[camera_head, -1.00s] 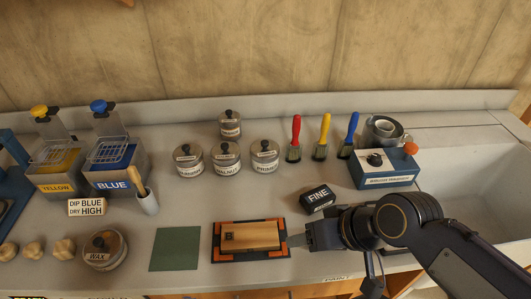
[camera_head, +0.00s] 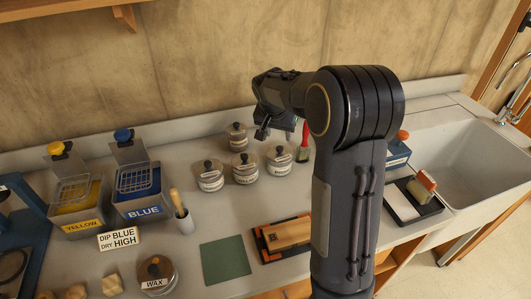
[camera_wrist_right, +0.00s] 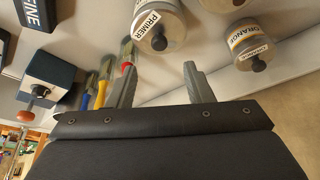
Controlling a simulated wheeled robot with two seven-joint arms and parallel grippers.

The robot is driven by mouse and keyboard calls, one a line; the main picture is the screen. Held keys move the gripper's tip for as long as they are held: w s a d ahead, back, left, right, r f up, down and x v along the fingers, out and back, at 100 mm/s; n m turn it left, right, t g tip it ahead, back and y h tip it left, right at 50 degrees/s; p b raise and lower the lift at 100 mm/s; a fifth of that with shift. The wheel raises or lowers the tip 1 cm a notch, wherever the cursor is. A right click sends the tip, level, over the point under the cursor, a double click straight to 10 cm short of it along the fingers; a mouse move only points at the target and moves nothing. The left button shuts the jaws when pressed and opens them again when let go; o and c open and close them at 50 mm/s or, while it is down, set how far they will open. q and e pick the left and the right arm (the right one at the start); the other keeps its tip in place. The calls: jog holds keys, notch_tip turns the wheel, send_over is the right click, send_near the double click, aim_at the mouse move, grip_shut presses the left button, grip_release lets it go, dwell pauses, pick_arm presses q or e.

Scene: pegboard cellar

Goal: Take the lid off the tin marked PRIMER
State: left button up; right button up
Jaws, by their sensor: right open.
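The tin marked PRIMER (camera_wrist_right: 160,28) is at the top of the right wrist view, with its dark lid knob. In the head view it is the right one of the front tins (camera_head: 279,163), upright with its lid on. My right gripper (camera_head: 263,133) hangs above and behind the tins. In the wrist view its two fingers (camera_wrist_right: 162,85) are apart with nothing between them, and the PRIMER tin lies beyond them, apart from them. My left gripper is not in view.
The ORANGE tin (camera_wrist_right: 248,42) stands behind PRIMER; in the head view it is the rear tin (camera_head: 236,137). Two more tins (camera_head: 209,177) (camera_head: 245,169) stand left of PRIMER. Upright brushes (camera_wrist_right: 128,55) stand close beside it. My right arm hides part of the bench.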

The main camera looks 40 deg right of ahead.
aim_at(280, 147)
jog(key=p+x, duration=0.1)
jog(key=x, duration=0.7)
jog(key=shift+s+a+p, duration=0.1)
jog(key=shift+a+p, duration=0.05)
jog(key=shift+p, duration=0.25)
jog(key=shift+c, duration=0.4)
grip_shut()
